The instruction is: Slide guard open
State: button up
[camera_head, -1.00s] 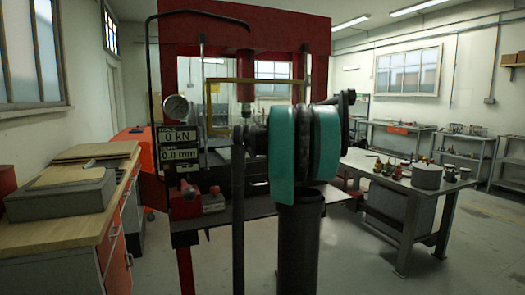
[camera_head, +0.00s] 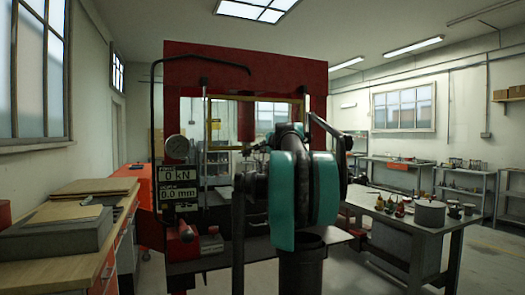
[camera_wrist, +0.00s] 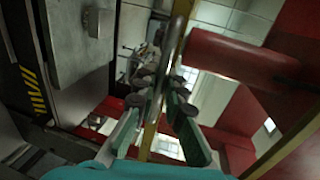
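The press guard is a clear panel in a yellow frame (camera_head: 255,97), standing across the opening of the red press (camera_head: 245,70). In the wrist view a yellow bar of the frame (camera_wrist: 178,40) runs down the picture. The red press ram (camera_head: 246,120) also shows in the wrist view (camera_wrist: 235,55).
A gauge (camera_head: 174,148) and force display (camera_head: 177,175) stand at the press's left. A wooden-topped bench (camera_head: 60,268) is at the left. A grey table (camera_head: 415,222) with small items stands at the right.

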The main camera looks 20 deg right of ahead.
jog(key=o, duration=0.4)
jog(key=shift+c, duration=0.2)
jog(key=v, duration=1.2)
jog(key=s+a+f+n+g+y, duration=0.1)
jog(key=s+a+f+n+g, duration=0.2)
jog(key=a+f, duration=0.6)
jog(key=s+a+f+n+g+y, duration=0.1)
jog(key=s+a+f+n, duration=0.3)
jog(key=f, duration=0.9)
jog(key=s+a+f+n+g+y, duration=0.15)
jog(key=a+f+n, duration=0.25)
jog(key=a+f, duration=0.5)
jog(key=s+a+f+n+g+h, duration=0.2)
jog(key=s+f+n+g, duration=0.4)
jog(key=s+f, duration=2)
notch_tip(320, 180, down, 2)
jog(key=shift+f+n+h, duration=0.25)
jog(key=shift+n+h, duration=0.25)
jog(key=shift+h, duration=0.25)
